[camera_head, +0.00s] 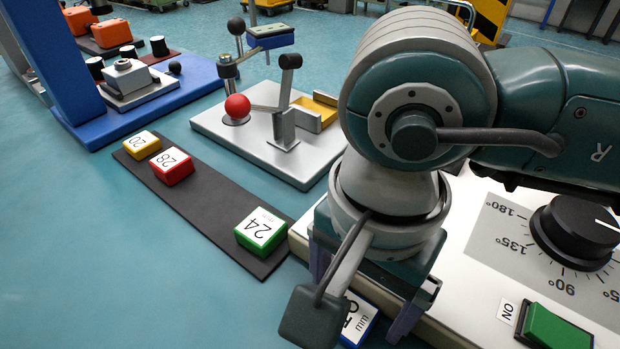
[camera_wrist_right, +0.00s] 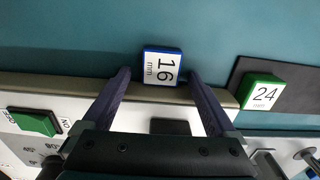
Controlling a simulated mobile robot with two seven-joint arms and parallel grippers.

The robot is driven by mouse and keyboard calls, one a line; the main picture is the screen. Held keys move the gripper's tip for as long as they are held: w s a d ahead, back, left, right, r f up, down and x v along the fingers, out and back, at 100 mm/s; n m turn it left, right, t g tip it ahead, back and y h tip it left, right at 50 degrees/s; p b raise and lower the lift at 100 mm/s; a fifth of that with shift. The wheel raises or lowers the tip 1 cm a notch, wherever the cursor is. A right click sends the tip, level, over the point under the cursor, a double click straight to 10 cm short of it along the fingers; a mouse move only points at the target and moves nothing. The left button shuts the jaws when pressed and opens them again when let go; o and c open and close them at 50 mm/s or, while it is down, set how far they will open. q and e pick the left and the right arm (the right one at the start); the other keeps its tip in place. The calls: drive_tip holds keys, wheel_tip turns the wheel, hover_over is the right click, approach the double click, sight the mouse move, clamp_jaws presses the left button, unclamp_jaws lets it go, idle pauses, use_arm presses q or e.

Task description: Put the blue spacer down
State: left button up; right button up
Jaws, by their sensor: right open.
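The blue spacer (camera_head: 358,322), with a white top marked 16 mm, is at the bottom of the head view, partly hidden by my right wrist. In the right wrist view the blue spacer (camera_wrist_right: 162,66) lies between the fingertips of my right gripper (camera_wrist_right: 160,74). The right gripper (camera_head: 360,300) is open, with a finger on each side of the spacer and small gaps showing. The spacer is beside the front edge of the cream control box; I cannot tell whether its underside touches the teal surface. My left gripper is not in view.
A dark strip (camera_head: 205,205) holds a green spacer (camera_head: 261,229), a red one (camera_head: 172,165) and a yellow one (camera_head: 142,144). The control box (camera_head: 470,290) has a dial (camera_head: 577,232) and green switch (camera_head: 553,328). A grey lever plate (camera_head: 300,172) stands behind. The teal surface at left is clear.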

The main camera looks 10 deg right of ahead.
clamp_jaws()
idle(0.7)
